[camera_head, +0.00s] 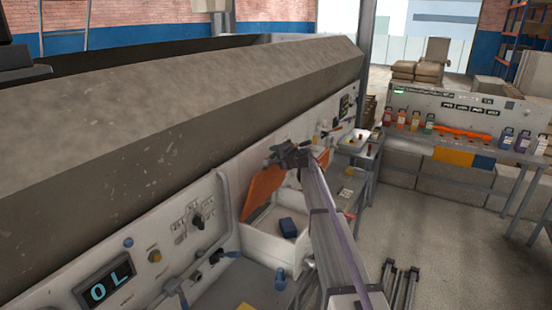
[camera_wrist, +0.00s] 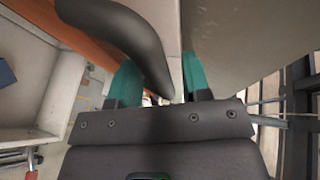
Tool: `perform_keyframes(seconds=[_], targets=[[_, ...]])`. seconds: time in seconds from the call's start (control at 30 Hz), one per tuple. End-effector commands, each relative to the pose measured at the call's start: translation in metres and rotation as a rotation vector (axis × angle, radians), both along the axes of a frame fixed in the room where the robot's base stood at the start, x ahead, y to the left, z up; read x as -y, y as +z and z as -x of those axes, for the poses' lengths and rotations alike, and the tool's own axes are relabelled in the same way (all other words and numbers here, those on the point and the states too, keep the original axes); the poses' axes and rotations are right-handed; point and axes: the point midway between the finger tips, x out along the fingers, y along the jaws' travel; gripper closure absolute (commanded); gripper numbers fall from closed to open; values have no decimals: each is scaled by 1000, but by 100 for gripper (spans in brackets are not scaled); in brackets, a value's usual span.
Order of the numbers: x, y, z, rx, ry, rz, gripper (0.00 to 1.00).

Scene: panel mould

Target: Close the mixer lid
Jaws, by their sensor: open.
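An orange lid (camera_head: 263,190) stands raised, tilted, at the back of an open white box (camera_head: 270,240); I take it to be the mixer lid. A blue block (camera_head: 288,227) sits inside the box. My gripper (camera_head: 287,155) is at the upper edge of the orange panel in the head view; its fingertips are too small to read there. In the wrist view my gripper (camera_wrist: 160,80) has its teal fingers apart. A dark curved handle (camera_wrist: 125,30) crosses the left finger, its lower end between the fingers. Contact cannot be told. Orange panel (camera_wrist: 55,25) shows behind it.
A long grey concrete-like slab (camera_head: 180,120) overhangs the white control panel (camera_head: 180,235) on the left. A side table (camera_head: 360,145) stands beyond my arm. A bench with several coloured bottles (camera_head: 415,122) is at the right. The floor (camera_head: 440,230) between is open.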

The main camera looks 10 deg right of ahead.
Motion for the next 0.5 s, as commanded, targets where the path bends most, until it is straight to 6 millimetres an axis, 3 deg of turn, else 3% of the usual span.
perform_keyframes(seconds=[0.23, 0.5], targets=[[-1, 0, -3, 0, -1, 0, 56], [-1, 0, -3, 0, 0, 0, 81]])
